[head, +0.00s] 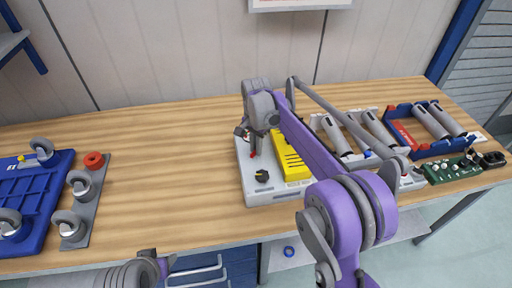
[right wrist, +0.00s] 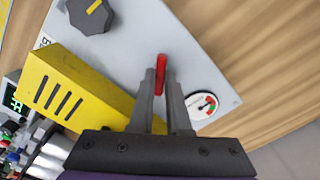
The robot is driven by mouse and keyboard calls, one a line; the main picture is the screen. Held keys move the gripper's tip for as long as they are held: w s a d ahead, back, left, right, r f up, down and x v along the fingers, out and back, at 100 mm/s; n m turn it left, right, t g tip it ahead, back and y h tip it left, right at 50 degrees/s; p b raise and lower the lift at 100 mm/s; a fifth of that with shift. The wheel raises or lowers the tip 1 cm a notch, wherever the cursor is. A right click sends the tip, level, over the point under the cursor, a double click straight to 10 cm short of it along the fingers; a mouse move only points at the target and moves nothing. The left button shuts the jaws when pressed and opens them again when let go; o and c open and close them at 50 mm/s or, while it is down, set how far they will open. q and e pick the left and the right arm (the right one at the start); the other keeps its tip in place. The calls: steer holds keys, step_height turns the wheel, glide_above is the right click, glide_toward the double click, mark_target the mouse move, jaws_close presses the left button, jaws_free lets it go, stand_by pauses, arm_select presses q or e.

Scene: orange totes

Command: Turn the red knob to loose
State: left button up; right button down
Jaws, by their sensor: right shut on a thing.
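The red knob (right wrist: 161,72) is on a light grey panel (right wrist: 135,40). In the right wrist view it is a narrow red bar between the two fingertips. My right gripper (right wrist: 161,78) is shut on it. In the head view my right gripper (head: 246,135) hangs over the panel, and only a bit of the red knob (head: 252,153) shows below it. A round gauge (right wrist: 201,105) with red and green marks sits beside the knob. Any marking for loose is not readable. My left gripper does not show; only part of my left arm is at the bottom edge.
A black knob with a yellow mark (right wrist: 90,12) and a yellow slotted block (right wrist: 75,88) are on the same panel. Grey cylinders (head: 333,135) and a green board (head: 452,167) stand to the right. A blue tray with casters (head: 30,205) is at left. The table between is clear.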

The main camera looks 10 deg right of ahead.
steer(key=n, duration=0.5)
steer(key=shift+n, duration=2.5)
steer(key=c, duration=0.9)
jaws_free()
step_height(320, 180, up, 11)
steer(key=shift+f+p, duration=0.1)
steer(key=shift+p, duration=0.2)
